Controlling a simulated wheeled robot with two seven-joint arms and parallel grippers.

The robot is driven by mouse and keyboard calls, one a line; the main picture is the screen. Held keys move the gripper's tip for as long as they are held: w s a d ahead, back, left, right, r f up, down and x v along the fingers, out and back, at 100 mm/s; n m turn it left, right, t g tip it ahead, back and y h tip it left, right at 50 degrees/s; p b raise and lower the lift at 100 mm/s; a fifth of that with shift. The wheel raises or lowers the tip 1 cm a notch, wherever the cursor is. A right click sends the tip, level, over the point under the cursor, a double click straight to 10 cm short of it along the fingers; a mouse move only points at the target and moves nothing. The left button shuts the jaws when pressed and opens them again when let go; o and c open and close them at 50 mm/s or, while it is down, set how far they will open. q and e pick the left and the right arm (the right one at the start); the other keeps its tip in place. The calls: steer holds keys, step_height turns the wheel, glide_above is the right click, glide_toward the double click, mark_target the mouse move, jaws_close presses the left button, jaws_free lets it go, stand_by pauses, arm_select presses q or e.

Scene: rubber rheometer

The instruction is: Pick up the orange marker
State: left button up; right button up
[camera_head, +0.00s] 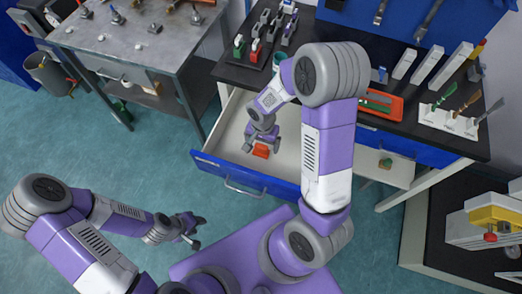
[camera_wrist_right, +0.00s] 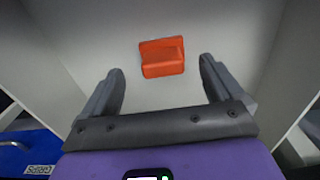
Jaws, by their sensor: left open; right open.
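A small orange block-like object (camera_head: 261,151) lies in the open drawer (camera_head: 232,180). It is the only orange thing in the drawer, and its shape looks more like a short block than a pen. In the right wrist view the orange object (camera_wrist_right: 162,57) lies on the pale drawer floor, just ahead of and between my open fingertips. My right gripper (camera_head: 262,138) is open and points down into the drawer, above the orange object, with nothing held. My left gripper (camera_head: 199,232) is open and empty over the floor at the lower left, away from the drawer.
The drawer's blue front and side walls surround my right gripper. The dark bench (camera_head: 240,74) above holds a rack of small tools (camera_head: 253,50), an orange tray (camera_head: 382,104) and white holders (camera_head: 448,118). A metal table (camera_head: 140,50) stands at the upper left. The teal floor (camera_head: 90,150) is clear.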

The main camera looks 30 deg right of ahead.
mark_target(261, 146)
steer(key=f, duration=0.2)
steer(key=f+b, duration=0.1)
steer(key=f, duration=0.1)
steer(key=shift+w+a+f+b, duration=0.1)
steer(key=shift+a+f+b, duration=0.1)
steer(key=shift+f+b, duration=0.1)
steer(key=shift+c, duration=0.6)
steer(key=c, duration=1.1)
step_height(261, 146, up, 10)
steer(key=p, duration=0.3)
steer(key=shift+r, duration=0.1)
